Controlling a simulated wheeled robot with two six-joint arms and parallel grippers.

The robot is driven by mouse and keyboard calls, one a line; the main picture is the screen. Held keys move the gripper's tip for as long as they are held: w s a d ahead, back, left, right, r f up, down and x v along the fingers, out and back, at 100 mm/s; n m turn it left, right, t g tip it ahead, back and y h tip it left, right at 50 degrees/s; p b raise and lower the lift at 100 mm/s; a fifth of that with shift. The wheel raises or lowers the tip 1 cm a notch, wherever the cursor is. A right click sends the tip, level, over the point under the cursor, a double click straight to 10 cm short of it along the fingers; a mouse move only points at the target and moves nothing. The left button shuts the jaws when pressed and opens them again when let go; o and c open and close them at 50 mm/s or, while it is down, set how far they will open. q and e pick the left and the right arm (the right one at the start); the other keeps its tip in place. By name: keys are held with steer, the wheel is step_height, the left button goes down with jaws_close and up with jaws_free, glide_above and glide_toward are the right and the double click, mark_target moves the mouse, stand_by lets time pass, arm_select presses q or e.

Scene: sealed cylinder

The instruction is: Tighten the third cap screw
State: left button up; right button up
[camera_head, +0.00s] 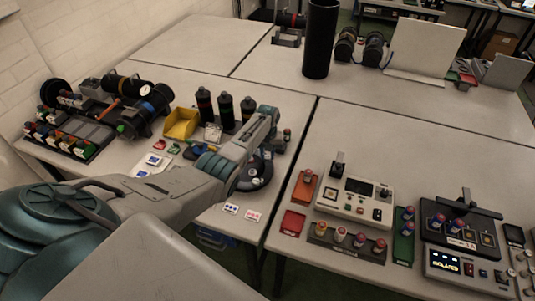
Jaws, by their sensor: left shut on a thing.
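My left arm comes in from the left and reaches over the left-hand table, with its left gripper (266,138) near that table's right edge. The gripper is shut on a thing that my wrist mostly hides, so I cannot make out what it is. A dark round fixture (262,180) stands on the table just below the wrist, partly covered by it. I cannot tell whether the held thing touches the fixture. The cap screws are too small or too hidden to tell apart. My right gripper is not in view.
Dark bottles (204,104) and a yellow bin (181,124) stand close behind my left arm. A rack of colored parts (70,140) is at the left. A tall black cylinder (320,40) stands behind.

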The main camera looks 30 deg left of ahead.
arm_select(q)
steer(key=m, duration=0.5)
steer(key=shift+w+a+r+m, duration=0.15)
steer(key=shift+w+r+m, duration=0.1)
steer(key=shift+r+m, duration=0.1)
stand_by(0.4)
steer(key=o, duration=0.9)
steer(key=shift+o, duration=0.5)
steer(key=shift+s+f, duration=0.1)
steer(key=shift+s, duration=0.15)
